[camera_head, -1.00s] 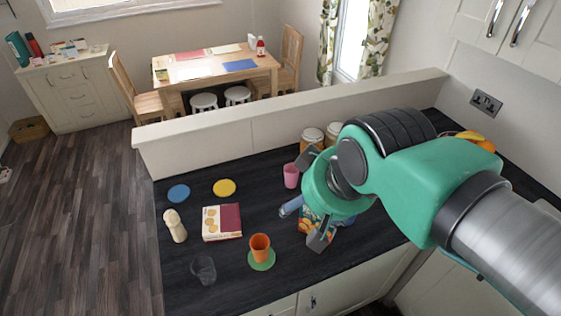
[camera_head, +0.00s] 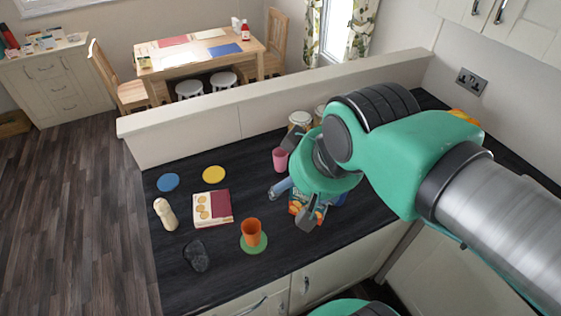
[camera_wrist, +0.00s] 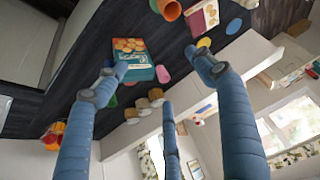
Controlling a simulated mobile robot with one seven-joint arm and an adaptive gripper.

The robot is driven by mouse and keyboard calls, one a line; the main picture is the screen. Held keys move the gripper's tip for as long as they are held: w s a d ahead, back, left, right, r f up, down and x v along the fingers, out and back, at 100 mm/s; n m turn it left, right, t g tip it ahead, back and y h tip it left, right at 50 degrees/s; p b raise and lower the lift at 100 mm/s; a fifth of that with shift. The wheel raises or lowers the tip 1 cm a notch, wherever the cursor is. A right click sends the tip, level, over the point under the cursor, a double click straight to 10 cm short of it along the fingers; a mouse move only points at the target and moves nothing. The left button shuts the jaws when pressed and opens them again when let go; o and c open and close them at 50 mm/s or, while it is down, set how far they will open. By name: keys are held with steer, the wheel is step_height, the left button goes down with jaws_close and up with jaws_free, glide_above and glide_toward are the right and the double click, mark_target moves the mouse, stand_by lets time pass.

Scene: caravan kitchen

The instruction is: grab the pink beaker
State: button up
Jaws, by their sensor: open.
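The pink beaker (camera_head: 280,160) stands upright on the dark worktop, partly hidden by my gripper's upper finger in the head view. In the wrist view the pink beaker (camera_wrist: 162,74) shows between my spread fingers, beside a teal carton with an orange picture (camera_wrist: 132,60). My gripper (camera_head: 288,186) is open and empty, with its fingers spread sideways to the right of the beaker and over the carton. The wrist view shows the three blue fingers of my gripper (camera_wrist: 165,85) apart, with nothing held. I cannot tell whether a finger touches the beaker.
Lidded jars (camera_head: 299,119) stand behind the beaker against the low wall (camera_head: 280,97). An orange beaker (camera_head: 251,232) on a green disc, a biscuit box (camera_head: 212,208), a pepper mill (camera_head: 165,214) and a dark glass (camera_head: 196,256) stand left. The worktop's left-back area holds flat discs.

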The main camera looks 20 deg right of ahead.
steer(key=w+d+n+g+p, duration=0.1)
steer(key=w+d+n+p, duration=0.15)
steer(key=w, duration=0.75)
steer(key=w+d+n+g+p, duration=0.1)
steer(key=w+d, duration=0.2)
steer(key=w, duration=0.8)
steer(key=w+d+f+n+g+p, duration=0.1)
steer(key=w+d+f, duration=0.3)
steer(key=w+f, duration=0.4)
steer(key=w+d+f+n+g+p, duration=0.1)
steer(key=w+d+f+n+p, duration=0.1)
steer(key=w+d+f, duration=0.3)
steer(key=w+f, duration=0.3)
steer(key=f, duration=0.1)
steer(key=shift+d+f+y, duration=0.25)
steer(key=shift+d+y, duration=0.05)
steer(key=shift+y, duration=0.1)
glide_above(280, 160)
steer(key=w+d, duration=0.2)
step_height(280, 160, down, 8)
steer(key=shift+f, duration=0.25)
steer(key=shift+w, duration=0.1)
